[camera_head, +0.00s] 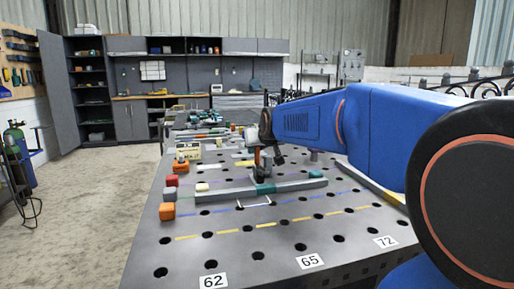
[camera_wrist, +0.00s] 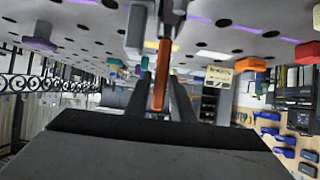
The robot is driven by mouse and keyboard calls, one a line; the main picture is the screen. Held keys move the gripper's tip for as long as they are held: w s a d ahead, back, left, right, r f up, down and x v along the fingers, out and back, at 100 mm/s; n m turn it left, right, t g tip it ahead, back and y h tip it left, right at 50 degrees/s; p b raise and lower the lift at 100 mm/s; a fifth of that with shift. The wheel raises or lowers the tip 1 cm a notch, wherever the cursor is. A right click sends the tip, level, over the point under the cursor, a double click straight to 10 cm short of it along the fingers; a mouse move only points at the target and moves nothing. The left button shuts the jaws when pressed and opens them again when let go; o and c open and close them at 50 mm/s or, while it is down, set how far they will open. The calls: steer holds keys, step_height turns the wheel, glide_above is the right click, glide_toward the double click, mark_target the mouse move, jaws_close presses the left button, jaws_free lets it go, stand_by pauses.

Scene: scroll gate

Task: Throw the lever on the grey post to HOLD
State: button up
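An orange lever (camera_head: 257,156) stands up at a dark grey post (camera_head: 264,172) on the holed table. In the wrist view the lever (camera_wrist: 160,76) runs between the two dark fingers of my gripper (camera_wrist: 164,92). Whether the fingers press on it cannot be made out. In the head view my gripper (camera_head: 277,155) is at the lever's height, just right of it, partly overlapping the post. No HOLD mark can be read.
A long grey bar (camera_head: 230,193) with a teal piece lies in front of the post. Orange and red blocks (camera_head: 168,205) (camera_head: 172,181) sit at the table's left edge. A small sign (camera_head: 188,150) stands behind them.

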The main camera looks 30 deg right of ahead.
steer(key=shift+o, duration=0.6)
steer(key=v, duration=1.7)
steer(key=shift+r, duration=0.25)
steer(key=shift+s, duration=0.1)
